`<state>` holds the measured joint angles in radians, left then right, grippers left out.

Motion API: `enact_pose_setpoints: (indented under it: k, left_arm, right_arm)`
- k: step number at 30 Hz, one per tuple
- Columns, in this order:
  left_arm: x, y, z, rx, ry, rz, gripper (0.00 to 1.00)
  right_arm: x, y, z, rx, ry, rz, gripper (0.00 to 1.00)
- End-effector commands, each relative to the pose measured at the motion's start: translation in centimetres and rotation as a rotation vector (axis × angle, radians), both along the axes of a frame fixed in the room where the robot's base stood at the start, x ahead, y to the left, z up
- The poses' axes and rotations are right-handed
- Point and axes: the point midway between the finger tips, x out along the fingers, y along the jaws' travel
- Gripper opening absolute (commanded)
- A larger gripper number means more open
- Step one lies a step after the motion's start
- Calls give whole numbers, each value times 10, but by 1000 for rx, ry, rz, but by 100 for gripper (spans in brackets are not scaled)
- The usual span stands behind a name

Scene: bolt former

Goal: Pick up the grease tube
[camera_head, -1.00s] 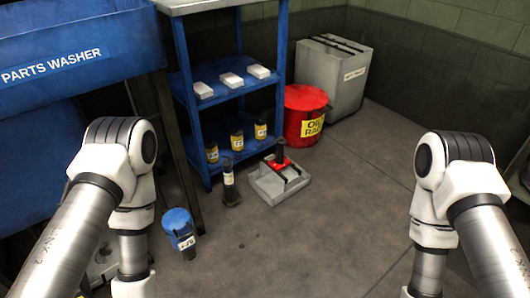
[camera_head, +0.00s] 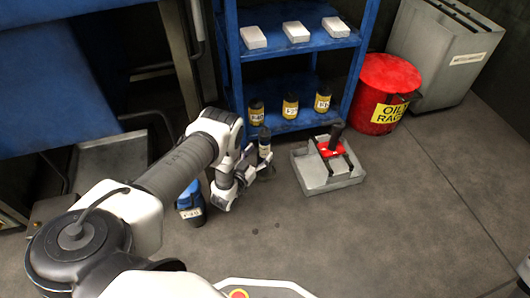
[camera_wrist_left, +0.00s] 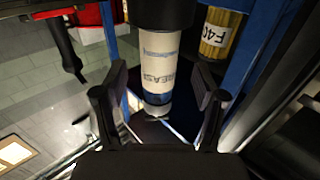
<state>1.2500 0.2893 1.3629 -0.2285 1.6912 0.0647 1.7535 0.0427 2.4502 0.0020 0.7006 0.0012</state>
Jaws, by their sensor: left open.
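The grease tube (camera_head: 265,145), dark with a white label, stands in front of the blue shelf, its lower part hidden by my left gripper. In the left wrist view the tube (camera_wrist_left: 158,65) shows its white "GREASE" label and a dark band above. My left gripper (camera_head: 256,174) is low at the tube. In the wrist view its two fingers (camera_wrist_left: 160,88) are spread, one on each side of the tube, with gaps showing. I cannot tell how deep the tube sits between them. My right gripper is not in view.
A blue-topped container (camera_head: 190,208) stands just left of my gripper. A grey tray-like block with a red part (camera_head: 322,181) is close to the right. Behind is the blue shelf (camera_head: 300,123) with yellow-labelled jars (camera_head: 290,106). A red oily rags bin (camera_head: 388,82) stands further right.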

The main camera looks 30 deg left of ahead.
Motion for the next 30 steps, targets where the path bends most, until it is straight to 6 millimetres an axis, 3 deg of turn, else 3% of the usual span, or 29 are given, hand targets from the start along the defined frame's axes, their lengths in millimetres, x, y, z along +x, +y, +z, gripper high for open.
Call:
enact_pose_setpoints:
  k: [2, 6, 13, 19, 30]
  left_arm:
    - [16, -1, -4, 0, -4, 0, 70]
    - [36, 0, 0, 0, -2, 0, 70]
    - [38, 0, 3, -1, 2, 0, 70]
    - [38, 0, 3, -1, 2, 0, 0]
    - [38, 0, 6, -1, 0, 0, 0]
  right_arm:
    - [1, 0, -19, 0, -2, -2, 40]
    - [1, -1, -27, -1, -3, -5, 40]
    - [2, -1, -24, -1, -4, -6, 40]
    - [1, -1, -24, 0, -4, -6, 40]
    - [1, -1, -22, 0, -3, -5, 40]
